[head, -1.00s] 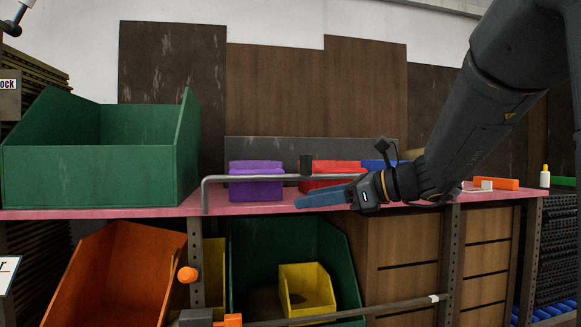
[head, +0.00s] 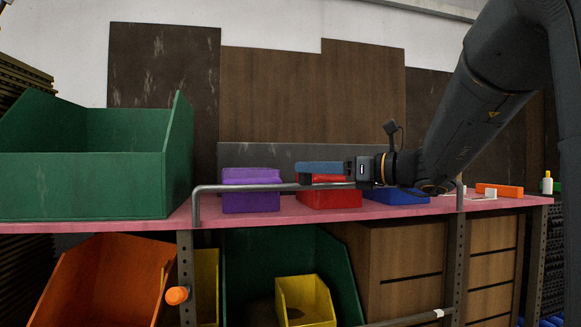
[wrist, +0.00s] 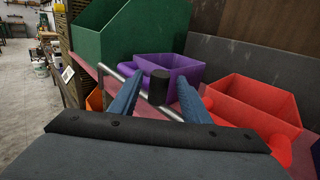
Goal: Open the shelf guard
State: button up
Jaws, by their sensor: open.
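The shelf guard (head: 240,188) is a grey metal bar along the front edge of the pink shelf, bent down at its left end. A black cylindrical grip (wrist: 159,87) sits on the bar in the wrist view. My gripper (head: 299,168) is at the bar, its blue fingers pointing left in the head view. In the wrist view, the open fingers (wrist: 160,80) lie on either side of the black grip, with visible gaps. In the head view, my gripper largely hides the black grip and part of the bar.
Behind the bar stand a purple bin (head: 250,195), a red bin (head: 330,198) and a blue bin (head: 400,196). A large green bin (head: 85,185) stands at left. Below are an orange bin (head: 105,280), a yellow bin (head: 305,300) and an orange knob (head: 176,296).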

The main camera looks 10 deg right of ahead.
jog(key=p+x, duration=0.2)
jog(key=x, duration=0.4)
jog(key=shift+w+a, duration=0.25)
jog(key=shift+f, duration=0.1)
grip_shut()
